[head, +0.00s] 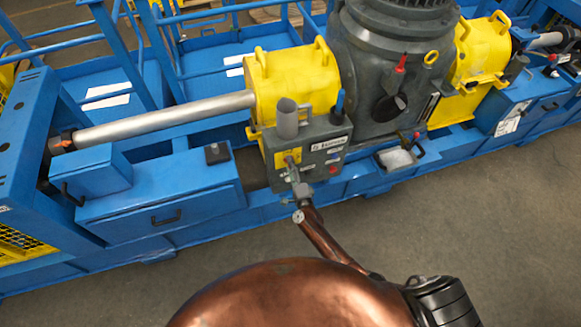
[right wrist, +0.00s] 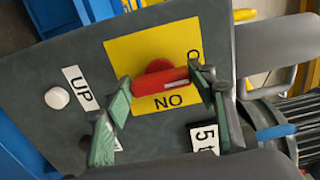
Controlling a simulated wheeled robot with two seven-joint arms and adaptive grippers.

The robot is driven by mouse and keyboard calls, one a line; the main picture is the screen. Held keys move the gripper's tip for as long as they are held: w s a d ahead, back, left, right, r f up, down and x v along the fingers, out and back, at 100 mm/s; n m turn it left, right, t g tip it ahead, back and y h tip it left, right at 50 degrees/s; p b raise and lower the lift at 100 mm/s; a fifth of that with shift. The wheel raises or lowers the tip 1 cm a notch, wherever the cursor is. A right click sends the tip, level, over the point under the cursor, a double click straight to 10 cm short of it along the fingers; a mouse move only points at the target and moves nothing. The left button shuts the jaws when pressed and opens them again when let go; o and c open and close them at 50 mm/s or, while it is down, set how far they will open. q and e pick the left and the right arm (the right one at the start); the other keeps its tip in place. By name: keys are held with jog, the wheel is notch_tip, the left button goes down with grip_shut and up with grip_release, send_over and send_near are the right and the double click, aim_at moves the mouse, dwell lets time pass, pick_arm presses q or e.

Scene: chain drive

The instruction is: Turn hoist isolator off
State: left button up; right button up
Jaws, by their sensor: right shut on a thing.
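The hoist isolator is a red rotary handle (right wrist: 160,82) on a yellow plate (right wrist: 122,50) in the right wrist view. The handle lies across the picture, slightly tilted, beside the word ON; another label is partly hidden by a finger. My right gripper (right wrist: 162,85) has its green-padded fingers at the two ends of the handle and is shut on it. In the head view my right gripper (head: 298,184) is at the front of the grey control box (head: 318,135), which carries the yellow plate (head: 289,156). The handle is too small to make out there. My left gripper is out of view.
A white button (right wrist: 57,97) with an UP label (right wrist: 80,87) and a 5 t label (right wrist: 204,138) sit near the plate. A grey cylinder (head: 287,118) and blue-handled lever (head: 338,102) stand at the box top. Open floor (head: 480,230) lies in front.

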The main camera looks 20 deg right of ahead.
jog(key=o, duration=1.2)
jog(key=shift+c, duration=0.2)
jog(key=s, duration=1.2)
jog(key=shift+d+f, duration=0.1)
jog(key=shift+d, duration=0.05)
